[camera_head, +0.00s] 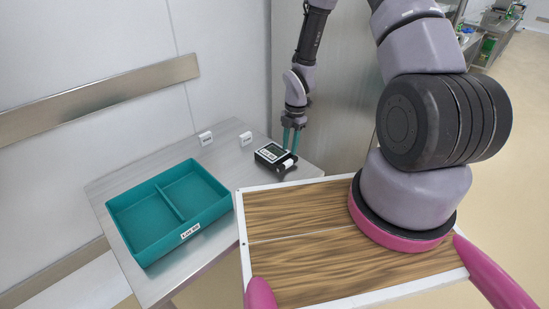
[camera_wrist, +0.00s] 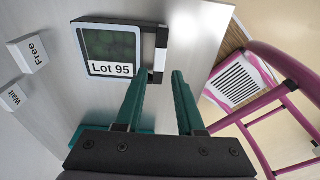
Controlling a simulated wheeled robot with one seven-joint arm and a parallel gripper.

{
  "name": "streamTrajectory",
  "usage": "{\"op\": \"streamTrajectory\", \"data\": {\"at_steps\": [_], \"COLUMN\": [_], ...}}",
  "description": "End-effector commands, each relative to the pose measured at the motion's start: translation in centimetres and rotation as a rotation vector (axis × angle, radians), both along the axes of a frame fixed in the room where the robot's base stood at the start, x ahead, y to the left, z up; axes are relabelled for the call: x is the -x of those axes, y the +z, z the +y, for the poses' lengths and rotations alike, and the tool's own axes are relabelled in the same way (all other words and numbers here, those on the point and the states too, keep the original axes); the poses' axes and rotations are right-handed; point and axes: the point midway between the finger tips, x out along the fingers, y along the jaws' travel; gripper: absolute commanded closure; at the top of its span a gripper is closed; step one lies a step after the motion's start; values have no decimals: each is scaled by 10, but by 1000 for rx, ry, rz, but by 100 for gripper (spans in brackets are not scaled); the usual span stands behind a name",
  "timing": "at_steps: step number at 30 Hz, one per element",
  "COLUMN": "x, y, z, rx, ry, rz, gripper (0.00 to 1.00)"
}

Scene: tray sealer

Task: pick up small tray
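A small dark tray (camera_head: 270,153) with a pale rim and a dark green inside lies on the grey metal table. In the wrist view the small tray (camera_wrist: 110,42) carries a white "Lot 95" label, and a black-and-white block sits at its right side. My gripper (camera_head: 291,140) points down at the tray's far right side. In the wrist view the teal fingers of my gripper (camera_wrist: 162,78) stand apart, with the block's near end by the gap. I see no contact with the tray, but the exact height is unclear.
A larger teal two-compartment tray (camera_head: 155,242) stands at the table's left. White "Wait" (camera_head: 206,138) and "Free" (camera_head: 246,139) signs stand at the back. My wood-topped base deck borders the table (camera_head: 228,166) at right. A pink-framed object (camera_wrist: 268,118) shows right in the wrist view.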

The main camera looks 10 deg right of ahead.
Motion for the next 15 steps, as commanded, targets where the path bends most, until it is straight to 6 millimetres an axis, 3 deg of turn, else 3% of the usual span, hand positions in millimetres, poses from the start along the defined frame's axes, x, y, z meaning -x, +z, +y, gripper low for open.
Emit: {"op": "streamTrajectory", "data": {"at_steps": [15], "x": [4], "y": [-62], "z": [5], "rx": [1], "ry": [-4], "rz": [3], "gripper": [62]}}
